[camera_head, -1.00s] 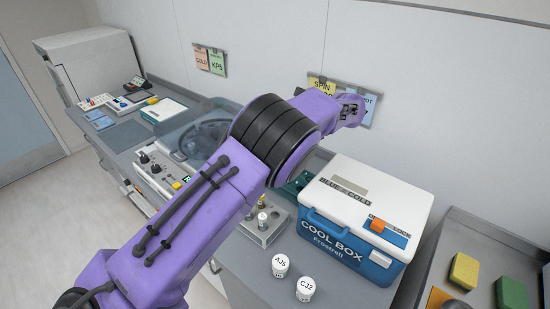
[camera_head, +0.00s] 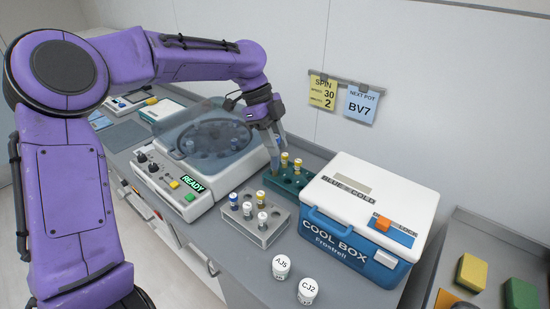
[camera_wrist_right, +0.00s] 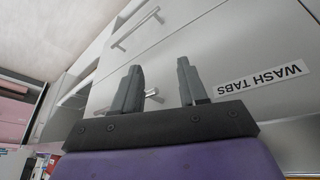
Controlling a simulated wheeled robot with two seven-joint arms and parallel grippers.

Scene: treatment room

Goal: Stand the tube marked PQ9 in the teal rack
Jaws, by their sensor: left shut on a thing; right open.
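My left gripper (camera_head: 277,142) reaches over the rack's back left corner, pointing down. It is shut on a tube (camera_head: 276,157), mostly hidden by the fingers, with some blue showing. Its marking cannot be read, and I cannot tell whether its foot is in a hole. My right gripper (camera_wrist_right: 158,88) is open and empty in the right wrist view, in front of drawers.
A grey rack (camera_head: 265,238) with several tubes stands in front of the teal rack. The centrifuge (camera_head: 188,190), reading READY under a clear lid, is at left. The cool box (camera_head: 345,245) stands close at right. Pots AJ5 (camera_head: 281,267) and CJ2 (camera_head: 307,291) stand in front.

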